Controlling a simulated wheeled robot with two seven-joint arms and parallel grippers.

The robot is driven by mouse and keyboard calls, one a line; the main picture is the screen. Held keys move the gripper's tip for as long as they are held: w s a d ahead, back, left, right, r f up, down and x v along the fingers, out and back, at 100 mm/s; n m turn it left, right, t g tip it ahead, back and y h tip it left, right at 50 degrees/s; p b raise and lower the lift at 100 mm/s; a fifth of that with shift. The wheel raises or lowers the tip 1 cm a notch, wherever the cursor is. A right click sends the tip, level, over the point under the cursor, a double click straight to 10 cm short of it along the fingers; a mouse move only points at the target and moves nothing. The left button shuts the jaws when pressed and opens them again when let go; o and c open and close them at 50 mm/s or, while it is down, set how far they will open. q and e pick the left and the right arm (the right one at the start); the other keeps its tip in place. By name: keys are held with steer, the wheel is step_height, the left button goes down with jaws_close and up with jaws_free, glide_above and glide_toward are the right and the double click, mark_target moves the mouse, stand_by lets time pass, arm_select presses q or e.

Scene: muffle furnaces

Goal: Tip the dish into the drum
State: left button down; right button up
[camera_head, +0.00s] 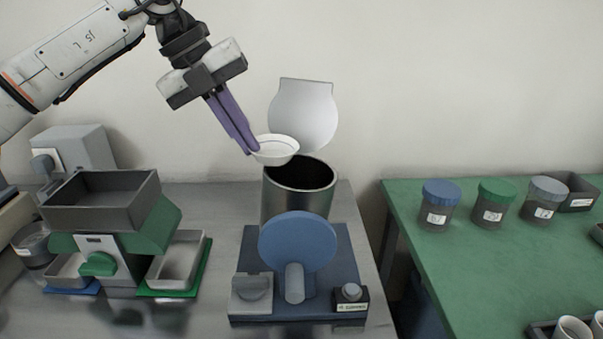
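A small white dish (276,150) is held at its left rim by my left gripper (252,150), whose purple fingers are shut on it. The dish is above the left rear part of the rim of the metal drum (283,207) and looks close to level. I cannot see what is in the dish. The drum is open at the top and its inside is dark. A pale rounded lid (303,114) stands upright behind it. My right gripper is not in view.
A blue disc (298,243) on a dark base stands right in front of the drum. A green device with a grey hopper (101,220) and trays is at left. A green table (470,255) at right bears several lidded jars and cups.

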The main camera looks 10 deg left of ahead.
arm_select(q)
steer(key=shift+a+f+h, duration=0.15)
steer(key=shift+f+h, duration=0.1)
steer(key=shift+h, duration=0.15)
steer(key=shift+r, duration=0.15)
step_height(320, 180, up, 5)
steer(key=p, duration=0.5)
